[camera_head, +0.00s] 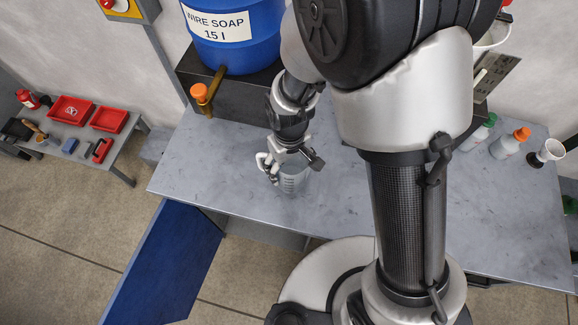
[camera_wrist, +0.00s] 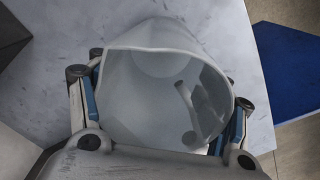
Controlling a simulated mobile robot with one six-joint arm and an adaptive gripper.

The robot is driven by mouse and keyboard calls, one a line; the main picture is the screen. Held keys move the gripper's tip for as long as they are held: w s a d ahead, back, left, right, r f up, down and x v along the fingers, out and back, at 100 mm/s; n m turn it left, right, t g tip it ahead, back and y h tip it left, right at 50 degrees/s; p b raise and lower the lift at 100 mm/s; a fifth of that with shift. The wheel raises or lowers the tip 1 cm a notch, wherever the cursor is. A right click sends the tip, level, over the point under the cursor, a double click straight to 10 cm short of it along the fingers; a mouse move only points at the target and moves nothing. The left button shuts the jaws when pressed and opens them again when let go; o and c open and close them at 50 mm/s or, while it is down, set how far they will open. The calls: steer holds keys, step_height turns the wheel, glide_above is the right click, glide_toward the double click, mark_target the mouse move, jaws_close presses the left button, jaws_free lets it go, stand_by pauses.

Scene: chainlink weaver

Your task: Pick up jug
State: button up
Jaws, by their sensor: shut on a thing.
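The jug (camera_head: 292,183) is a clear, greyish measuring jug with marks on its side. It is at the grey table (camera_head: 400,205), near the front edge. My gripper (camera_head: 272,165) is shut on it from above and behind. In the wrist view the jug (camera_wrist: 160,90) fills the middle, its open mouth facing the camera. The two fingers of my gripper (camera_wrist: 165,115) lie on either side of its body. The jug looks empty. Whether its base touches the table cannot be told.
A blue drum (camera_head: 235,45) labelled "WIRE SOAP 15 l" stands on a black block behind, with an orange-capped tap (camera_head: 200,93). Bottles (camera_head: 510,143) and a funnel (camera_head: 545,152) stand at the right. A blue panel (camera_head: 165,265) is below the table's left front. The table's left part is clear.

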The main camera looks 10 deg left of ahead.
step_height(320, 180, up, 17)
steer(key=p, duration=0.4)
